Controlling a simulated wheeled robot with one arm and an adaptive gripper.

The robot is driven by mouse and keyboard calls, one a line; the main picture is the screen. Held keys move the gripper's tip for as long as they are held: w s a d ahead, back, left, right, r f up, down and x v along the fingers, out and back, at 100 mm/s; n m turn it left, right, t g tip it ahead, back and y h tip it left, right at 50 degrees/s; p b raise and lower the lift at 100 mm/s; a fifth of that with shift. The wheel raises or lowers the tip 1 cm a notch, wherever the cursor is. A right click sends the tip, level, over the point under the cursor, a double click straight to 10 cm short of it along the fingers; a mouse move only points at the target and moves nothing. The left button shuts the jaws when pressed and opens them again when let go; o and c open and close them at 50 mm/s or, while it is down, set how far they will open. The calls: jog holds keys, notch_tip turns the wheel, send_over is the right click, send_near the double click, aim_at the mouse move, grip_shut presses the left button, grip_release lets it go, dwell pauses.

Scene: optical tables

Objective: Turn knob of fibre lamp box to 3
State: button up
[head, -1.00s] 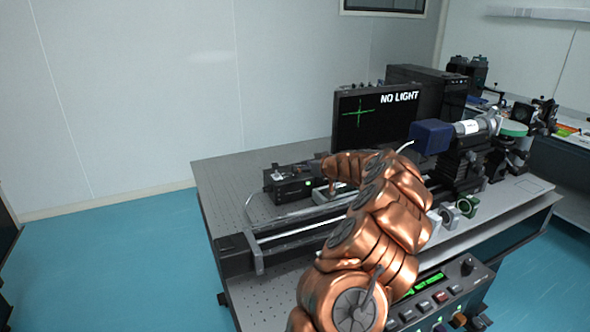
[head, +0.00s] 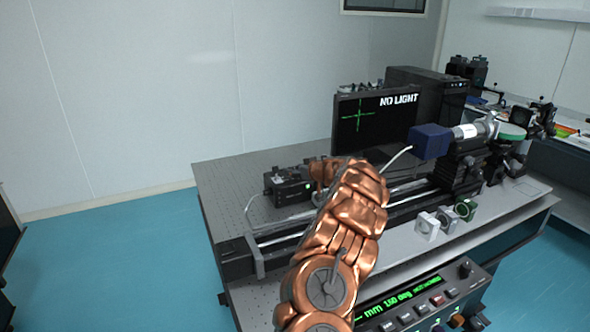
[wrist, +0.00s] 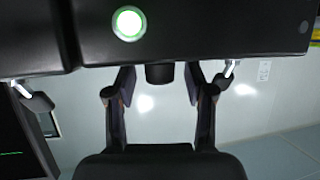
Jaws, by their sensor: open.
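The fibre lamp box (head: 286,187) is a black box on the left part of the optical table, with a small green light on its front. In the wrist view its dark face (wrist: 210,30) fills the top, with a bright green round light. A short black knob (wrist: 160,74) sticks out below that face. My gripper (wrist: 159,88) is open, one finger on each side of the knob, with gaps between. No scale or number on the knob is readable. In the head view my copper arm reaches to the box's right side and hides the knob and fingers.
A monitor (head: 375,122) reading "NO LIGHT" stands behind my arm. A rail (head: 285,232) runs along the table before the box. A control unit (head: 420,300) with a green display is at the front. Optics and a blue camera (head: 430,140) stand to the right.

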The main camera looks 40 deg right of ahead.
jog(key=shift+w, duration=0.3)
jog(key=shift+f, duration=0.1)
jog(key=shift+c, duration=0.3)
grip_shut()
